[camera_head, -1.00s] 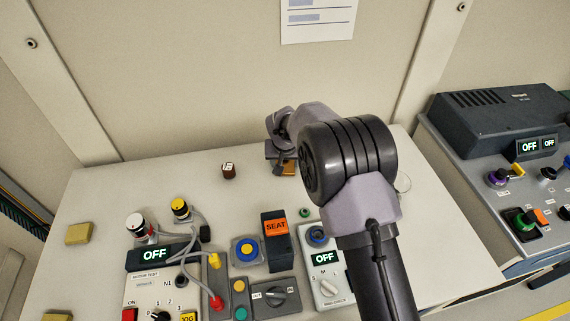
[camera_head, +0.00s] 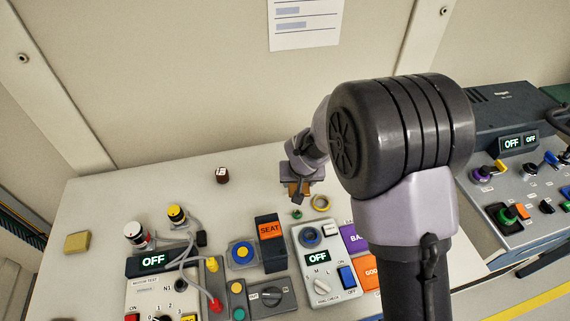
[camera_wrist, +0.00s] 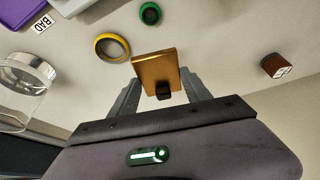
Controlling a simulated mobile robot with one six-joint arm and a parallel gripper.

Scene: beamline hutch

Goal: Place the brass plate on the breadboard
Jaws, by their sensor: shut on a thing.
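The brass plate (camera_wrist: 153,68) is a flat, brownish-gold slab in the wrist view. My gripper (camera_wrist: 161,93) is shut on it, with a finger on each side and a small dark piece at the plate's near edge. In the head view my gripper (camera_head: 298,187) is over the back right part of the table, partly behind my arm. Only a small part of the plate (camera_head: 305,188) shows there. The plate seems to be above the tabletop, but its exact height is unclear. I cannot pick out a breadboard in either view.
A yellow ring (camera_head: 321,203) and green ring (camera_head: 297,214) lie near my gripper. Control boxes (camera_head: 326,262) fill the table's front. A clear glass vessel (camera_wrist: 27,78) shows in the wrist view. The table's back left is mostly clear.

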